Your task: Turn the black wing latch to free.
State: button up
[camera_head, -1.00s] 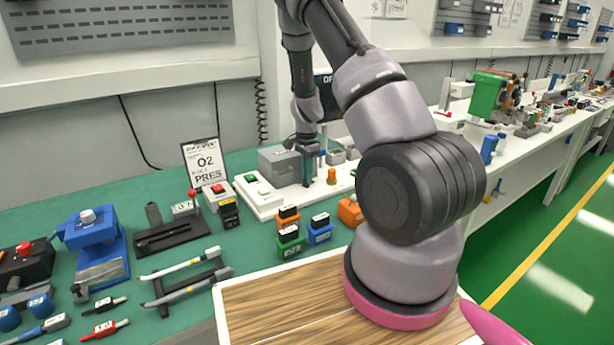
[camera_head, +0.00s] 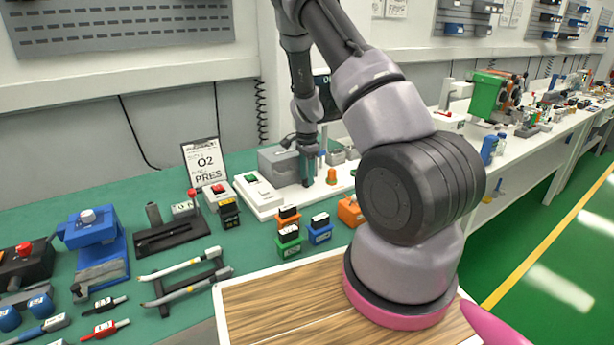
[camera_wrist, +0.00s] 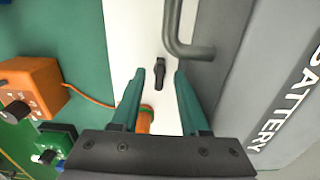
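The black wing latch (camera_wrist: 159,74) shows in the wrist view as a small dark piece on the white base plate (camera_wrist: 142,25). It lies just beyond the fingertips, near the middle of the gap between them. My gripper (camera_wrist: 160,72) is open with its teal fingers apart and nothing between the tips. In the head view my gripper (camera_head: 308,180) points down beside the grey battery box (camera_head: 278,160). I cannot make out the latch in the head view. Whether the fingers touch the latch is not clear.
In the wrist view a bent grey handle (camera_wrist: 182,48) on the battery box is close to the right finger. An orange knob (camera_wrist: 145,118) stands partly behind the left finger. An orange box (camera_wrist: 32,85) with a cable lies left. A sign (camera_head: 203,163) stands on the green bench.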

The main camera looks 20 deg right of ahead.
notch_tip(320, 180, up, 11)
dwell(0.7)
dwell(0.3)
jog(key=s+a+r+n+t+y, duration=0.1)
jog(key=s+a+r+n+t, duration=0.15)
jog(key=s+r, duration=0.6)
jog(key=s+a+r+n+t+y, duration=0.1)
jog(key=s+a+r+n+y, duration=0.2)
jog(key=r, duration=1.1)
jog(key=s+a+r+n+t+h, duration=0.1)
jog(key=s+a+r+n+t, duration=0.1)
jog(key=s, duration=0.6)
jog(key=s+a+r+n+t+h, duration=0.1)
jog(key=s+r+n, duration=0.3)
jog(key=s, duration=0.5)
jog(key=shift+a+r+t, duration=0.35)
jog(key=shift+r, duration=0.3)
